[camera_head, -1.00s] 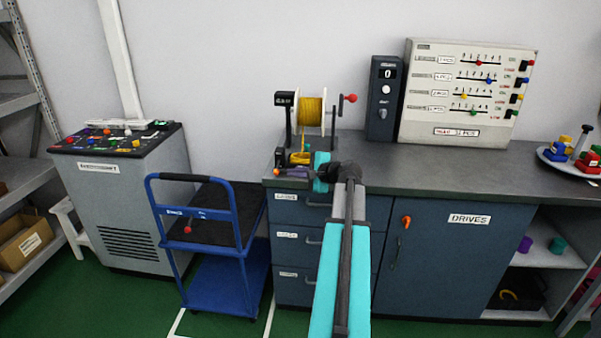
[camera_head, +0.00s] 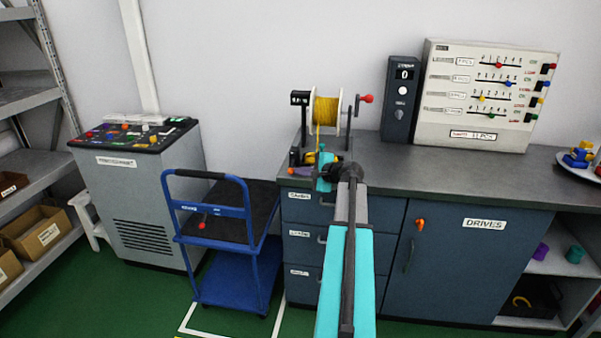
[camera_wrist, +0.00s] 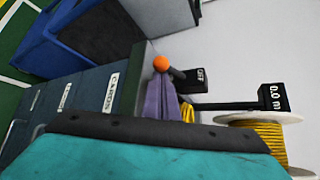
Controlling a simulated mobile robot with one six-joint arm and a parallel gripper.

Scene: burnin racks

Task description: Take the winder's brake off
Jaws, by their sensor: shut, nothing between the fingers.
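The winder stands on the left end of the worktop, with a yellow-wound spool (camera_head: 325,111), a red-knobbed crank (camera_head: 366,98) and a small counter. In the wrist view the spool (camera_wrist: 262,137) is at the lower right, and the counter (camera_wrist: 272,97) seems to read 0.0 m. A lever with an orange ball knob (camera_wrist: 161,63) stands beside a black block (camera_wrist: 193,80) with lettering that seems to read OFF. My gripper (camera_wrist: 160,84) is shut and empty, its purple fingers close to the knob. Whether they touch it is unclear. In the head view my wrist partly hides the winder's base.
A blue trolley (camera_head: 212,210) stands left of the drawer unit (camera_head: 308,243), beside a grey control cabinet (camera_head: 140,180). A tall dark box (camera_head: 402,98) and a slider panel (camera_head: 482,96) stand right of the winder. The middle of the worktop (camera_head: 450,168) is clear.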

